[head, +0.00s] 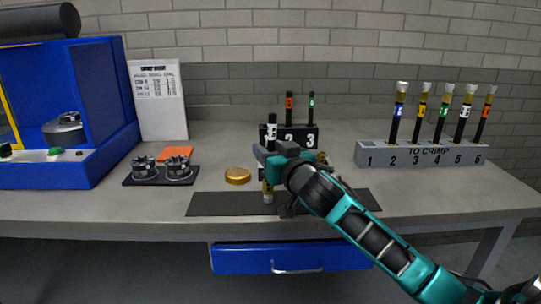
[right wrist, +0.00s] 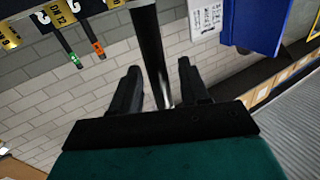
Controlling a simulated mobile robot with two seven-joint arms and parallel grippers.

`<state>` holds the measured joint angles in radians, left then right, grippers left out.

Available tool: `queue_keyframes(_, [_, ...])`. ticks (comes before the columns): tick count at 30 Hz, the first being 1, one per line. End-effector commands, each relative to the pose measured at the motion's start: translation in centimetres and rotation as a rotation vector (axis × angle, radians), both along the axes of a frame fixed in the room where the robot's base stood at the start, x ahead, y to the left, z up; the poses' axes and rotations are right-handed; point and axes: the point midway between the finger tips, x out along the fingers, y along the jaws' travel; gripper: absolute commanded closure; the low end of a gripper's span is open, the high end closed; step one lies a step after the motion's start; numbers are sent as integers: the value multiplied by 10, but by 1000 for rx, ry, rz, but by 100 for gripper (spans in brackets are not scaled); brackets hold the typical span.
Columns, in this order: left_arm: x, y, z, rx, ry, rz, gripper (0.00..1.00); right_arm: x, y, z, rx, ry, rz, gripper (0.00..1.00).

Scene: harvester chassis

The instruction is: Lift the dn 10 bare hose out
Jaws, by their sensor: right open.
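A dark upright hose with a white band (head: 272,130) shows at the left end of the small black rack (head: 301,133) marked 2 and 3, above my right gripper (head: 270,162). My gripper hides the rack's left part. In the right wrist view, a dark hose (right wrist: 149,45) lies between the two spread fingers of my right gripper (right wrist: 158,75), with a gap on each side. I cannot read a size on this hose. Orange-banded (head: 289,104) and green-banded (head: 311,103) hoses stand in the same rack. My left gripper is not in view.
A grey rack (head: 373,157) marked TO CRIMP holds several banded hoses at right. A black tray (head: 132,180) with two round metal parts and a gold disc (head: 237,176) lie left. A blue machine (head: 108,100) stands far left. A dark mat (head: 220,204) lies in front.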

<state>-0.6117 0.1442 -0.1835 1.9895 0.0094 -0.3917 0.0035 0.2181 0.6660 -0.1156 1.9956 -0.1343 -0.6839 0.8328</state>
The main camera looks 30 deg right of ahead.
Motion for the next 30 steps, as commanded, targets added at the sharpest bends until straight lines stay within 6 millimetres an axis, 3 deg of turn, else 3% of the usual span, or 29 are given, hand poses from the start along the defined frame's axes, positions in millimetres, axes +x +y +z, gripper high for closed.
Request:
queue_keyframes(2, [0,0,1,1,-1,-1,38,0,0,0,0,0,0,55])
queue_keyframes(16, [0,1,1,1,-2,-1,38,-1,0,0,0,0,0,100])
queue_keyframes(30, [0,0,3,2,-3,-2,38,0,0,9,-1,-4,-1,100])
